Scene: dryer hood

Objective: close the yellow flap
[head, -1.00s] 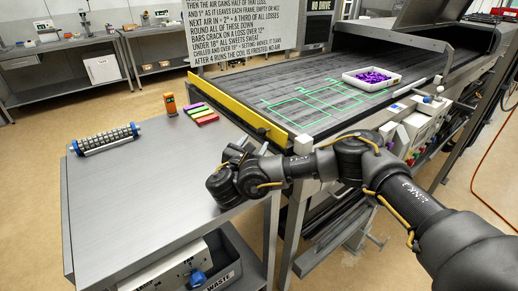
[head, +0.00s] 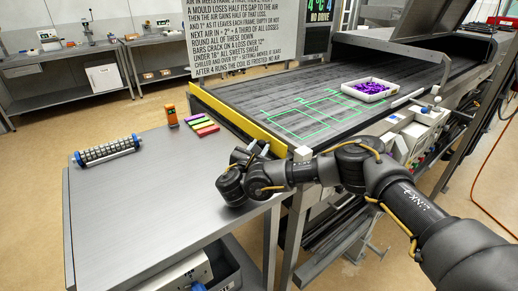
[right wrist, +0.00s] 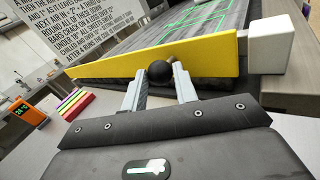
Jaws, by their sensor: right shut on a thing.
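The yellow flap (head: 236,118) is a long plate standing on edge along the near end of the dark belt, beside the grey table. In the right wrist view the flap (right wrist: 110,62) runs across the picture, its right end by a white block (right wrist: 270,46). A round black knob (right wrist: 159,71) sits in front of its face. My right gripper (head: 254,149) is at the flap's near end. In the right wrist view its fingers (right wrist: 159,80) are shut around the knob, hiding its sides. My left gripper is out of view.
On the grey table (head: 150,200) lie a roller (head: 107,149), an orange device (head: 169,109) and coloured bars (head: 202,125). A white tray (head: 366,96) of purple pieces sits on the belt (head: 330,135). A sign (head: 245,35) stands behind. The table's middle is clear.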

